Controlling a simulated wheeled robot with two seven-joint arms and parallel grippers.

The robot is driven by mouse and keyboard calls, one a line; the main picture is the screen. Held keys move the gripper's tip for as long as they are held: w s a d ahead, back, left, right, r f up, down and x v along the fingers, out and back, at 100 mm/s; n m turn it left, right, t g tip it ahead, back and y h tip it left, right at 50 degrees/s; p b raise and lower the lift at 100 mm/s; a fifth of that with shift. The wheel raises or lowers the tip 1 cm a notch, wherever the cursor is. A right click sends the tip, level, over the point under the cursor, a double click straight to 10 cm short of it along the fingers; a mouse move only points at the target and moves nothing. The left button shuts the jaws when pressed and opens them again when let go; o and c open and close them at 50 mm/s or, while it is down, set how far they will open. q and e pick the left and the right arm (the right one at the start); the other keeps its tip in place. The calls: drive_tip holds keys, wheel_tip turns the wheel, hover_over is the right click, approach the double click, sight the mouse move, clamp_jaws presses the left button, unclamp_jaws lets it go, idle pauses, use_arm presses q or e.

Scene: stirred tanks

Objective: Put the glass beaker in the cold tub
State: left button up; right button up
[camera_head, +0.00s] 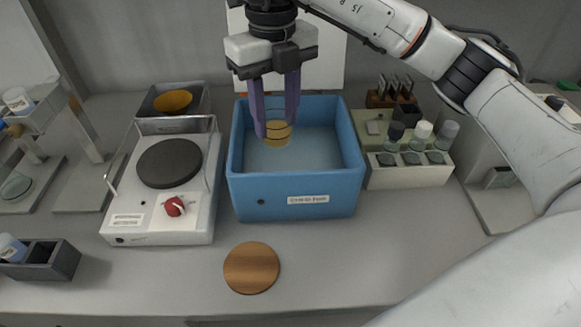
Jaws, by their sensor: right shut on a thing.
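The cold tub (295,197) is a blue open box with a white label on its front, in the middle of the bench. My right gripper (276,125) points down over the tub's left part. Its purple fingers are shut on the glass beaker (277,137), which shows a yellowish content. The beaker appears inside the tub's outline, near the back left. I cannot tell whether it touches the tub's floor. The fingers hide the beaker's sides. My left gripper is not in view.
A hotplate (140,222) with a dark round plate and red knob stands left of the tub. A white rack (410,176) with several capped bottles stands close on the right. A round wooden mat (251,268) lies in front, with clear bench around it.

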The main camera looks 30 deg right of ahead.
wheel_tip(320, 180, down, 10)
drive_tip(key=shift+r, duration=0.15)
drive_tip(key=o, duration=1.2)
wheel_tip(320, 180, up, 12)
drive_tip(key=shift+r, duration=0.2)
